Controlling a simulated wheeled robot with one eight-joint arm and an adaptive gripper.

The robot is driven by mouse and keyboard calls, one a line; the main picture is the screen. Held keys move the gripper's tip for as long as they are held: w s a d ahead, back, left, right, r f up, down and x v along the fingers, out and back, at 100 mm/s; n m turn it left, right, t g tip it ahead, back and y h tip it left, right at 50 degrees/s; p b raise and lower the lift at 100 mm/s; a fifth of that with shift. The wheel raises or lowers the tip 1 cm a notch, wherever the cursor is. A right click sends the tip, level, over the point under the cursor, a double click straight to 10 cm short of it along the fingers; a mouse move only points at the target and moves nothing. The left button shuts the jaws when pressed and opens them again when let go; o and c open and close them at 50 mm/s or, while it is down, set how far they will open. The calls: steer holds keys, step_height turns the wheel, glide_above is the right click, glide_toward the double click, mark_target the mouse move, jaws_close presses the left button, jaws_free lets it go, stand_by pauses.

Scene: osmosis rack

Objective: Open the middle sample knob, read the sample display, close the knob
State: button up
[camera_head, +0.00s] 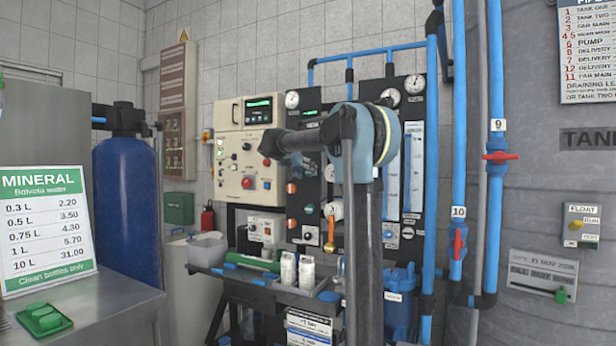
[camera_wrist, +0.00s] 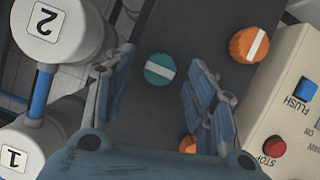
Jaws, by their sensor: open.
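A round teal knob (camera_wrist: 160,69) with a white stripe sits on the dark panel (camera_wrist: 150,120) in the wrist view. In the head view the teal knob (camera_head: 309,209) is small, between two orange knobs in height. My gripper (camera_wrist: 158,80) is open, with its blue ribbed fingers apart; the knob shows between them. I cannot tell how far the tips are from it. One orange knob (camera_wrist: 249,45) is at the upper right; another orange knob (camera_wrist: 189,145) is partly hidden by the right finger. A lit display (camera_head: 258,110) is on the cream control box; its reading is too small to make out.
White cylinders marked 2 (camera_wrist: 55,28) and 1 (camera_wrist: 22,148) flank the panel at the left of the wrist view. A cream box with a red stop button (camera_wrist: 274,146) and blue flush button (camera_wrist: 305,89) is at right. Blue pipes (camera_head: 436,150) stand at the rack's right.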

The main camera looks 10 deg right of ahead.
steer(key=shift+x, duration=1)
